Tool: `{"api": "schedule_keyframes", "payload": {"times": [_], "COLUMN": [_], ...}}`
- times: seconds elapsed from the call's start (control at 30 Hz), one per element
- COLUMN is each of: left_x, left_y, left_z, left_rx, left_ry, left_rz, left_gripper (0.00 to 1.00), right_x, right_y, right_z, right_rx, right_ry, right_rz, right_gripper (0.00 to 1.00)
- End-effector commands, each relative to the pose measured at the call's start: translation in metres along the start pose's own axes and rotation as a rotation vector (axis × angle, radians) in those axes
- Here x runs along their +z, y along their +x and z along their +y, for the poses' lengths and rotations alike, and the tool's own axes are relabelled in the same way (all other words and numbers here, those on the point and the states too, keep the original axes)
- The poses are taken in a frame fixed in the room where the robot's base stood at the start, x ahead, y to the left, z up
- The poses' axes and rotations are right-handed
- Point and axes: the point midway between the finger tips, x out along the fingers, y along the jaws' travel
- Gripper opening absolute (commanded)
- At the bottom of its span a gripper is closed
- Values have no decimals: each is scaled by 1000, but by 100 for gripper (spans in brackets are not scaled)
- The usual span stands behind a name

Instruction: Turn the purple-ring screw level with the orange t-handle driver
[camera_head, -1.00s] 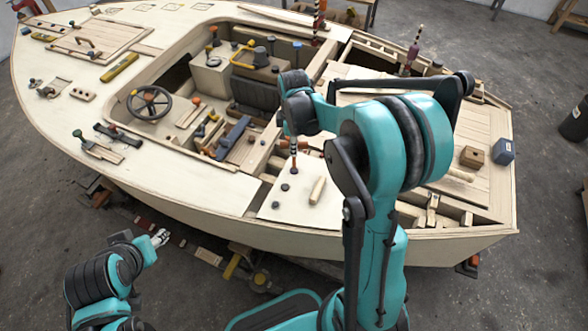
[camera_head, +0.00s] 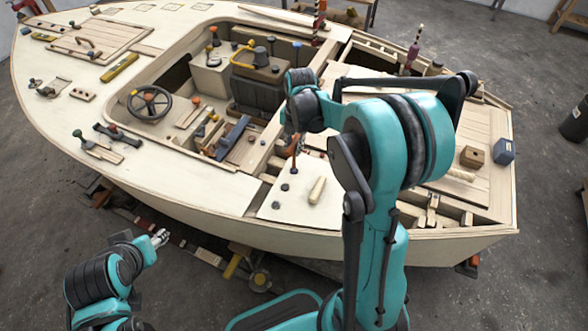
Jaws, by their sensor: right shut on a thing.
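My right gripper (camera_head: 294,141) is over the pale panel (camera_head: 291,206) on the boat's near side, largely hidden by its own arm. It is shut on the orange t-handle driver (camera_head: 295,154), whose visible part points down at the panel. Dark screw heads (camera_head: 284,187) stand in a row on the panel below and left of the driver. I cannot make out a purple ring on any of them, nor whether the driver tip touches a screw. My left gripper (camera_head: 160,238) is low at the left, outside the hull and away from the panel; its fingers are too small to judge.
A pale wooden cylinder (camera_head: 317,190) lies on the panel right of the screws. A blue block (camera_head: 503,151) and a brown block (camera_head: 472,157) are on the right deck. The steering wheel (camera_head: 149,103) is in the open cockpit.

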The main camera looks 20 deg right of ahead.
Motion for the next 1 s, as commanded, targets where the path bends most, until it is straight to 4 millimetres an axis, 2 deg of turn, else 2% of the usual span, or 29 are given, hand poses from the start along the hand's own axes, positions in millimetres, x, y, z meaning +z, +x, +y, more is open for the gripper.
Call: {"api": "schedule_keyframes", "payload": {"times": [0.47,1.0], "left_x": [0,4], "left_y": [0,6], "left_z": [0,0], "left_rx": [0,0], "left_ry": [0,0], "left_rz": [0,0], "left_gripper": [45,45], "right_x": [0,0], "right_y": [1,10], "right_z": [0,-1], "right_rx": [0,0], "right_ry": [2,3], "right_rz": [0,0], "right_gripper": [0,0]}}
